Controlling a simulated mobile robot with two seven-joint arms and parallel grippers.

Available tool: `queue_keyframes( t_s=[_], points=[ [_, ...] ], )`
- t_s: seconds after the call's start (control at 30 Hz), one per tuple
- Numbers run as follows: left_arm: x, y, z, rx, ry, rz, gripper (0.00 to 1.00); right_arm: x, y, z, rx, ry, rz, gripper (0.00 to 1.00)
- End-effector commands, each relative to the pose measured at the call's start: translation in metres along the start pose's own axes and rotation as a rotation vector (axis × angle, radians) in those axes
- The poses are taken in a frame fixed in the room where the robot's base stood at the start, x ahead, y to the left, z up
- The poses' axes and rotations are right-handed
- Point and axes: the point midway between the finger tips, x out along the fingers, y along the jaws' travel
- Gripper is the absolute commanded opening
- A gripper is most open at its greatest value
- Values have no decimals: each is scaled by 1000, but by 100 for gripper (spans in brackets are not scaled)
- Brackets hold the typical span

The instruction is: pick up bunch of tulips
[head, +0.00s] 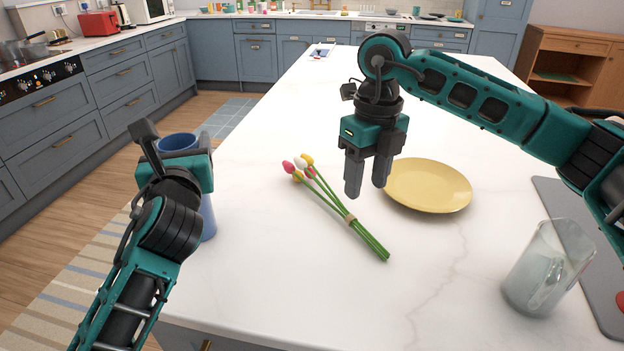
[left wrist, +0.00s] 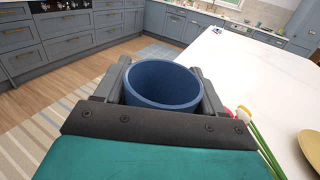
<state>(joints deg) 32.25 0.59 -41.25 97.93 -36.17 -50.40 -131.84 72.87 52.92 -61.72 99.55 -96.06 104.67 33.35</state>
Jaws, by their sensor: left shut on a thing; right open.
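A bunch of tulips (head: 337,208) lies on the white worktop, its pink, white and yellow heads toward the back left and its tied green stems toward the front right. My right gripper (head: 368,190) points down, open and empty, above the worktop between the tulips and the yellow plate. My left gripper (head: 185,165) is shut on a blue vase (head: 208,218) at the worktop's left edge. The vase's round open rim shows between the fingers in the left wrist view (left wrist: 163,85). Its lower part is partly hidden by my left arm in the head view. The tulips also show in the left wrist view (left wrist: 262,148).
A yellow plate (head: 428,186) lies right of the tulips. A clear glass jug (head: 547,268) stands at the front right beside a grey mat (head: 575,215). The worktop (head: 300,120) behind the tulips is mostly clear.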

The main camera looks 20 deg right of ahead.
Motion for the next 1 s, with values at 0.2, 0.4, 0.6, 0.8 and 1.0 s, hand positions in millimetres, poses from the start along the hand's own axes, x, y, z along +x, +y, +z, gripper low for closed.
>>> queue_keyframes(
  t_s=[0.2, 0.4, 0.6, 0.8, 1.0],
  points=[
    [0, 0, 0, 0, 1, -1, 28, 32, 0, 0, -1, 0, 1, 51],
    [0, 0, -1, 0, 1, 0, 28, 47, 2, 0, -2, 0, 0, 51],
    [0, 0, -1, 0, 1, 0, 28, 77, 5, -2, -2, 1, 1, 51],
    [0, 0, -1, 0, 2, 0, 28, 90, 5, -2, -2, -2, 1, 51],
    [0, 0, -1, 0, 1, 0, 28, 90, 5, -1, -2, -2, 1, 49]
  ],
)
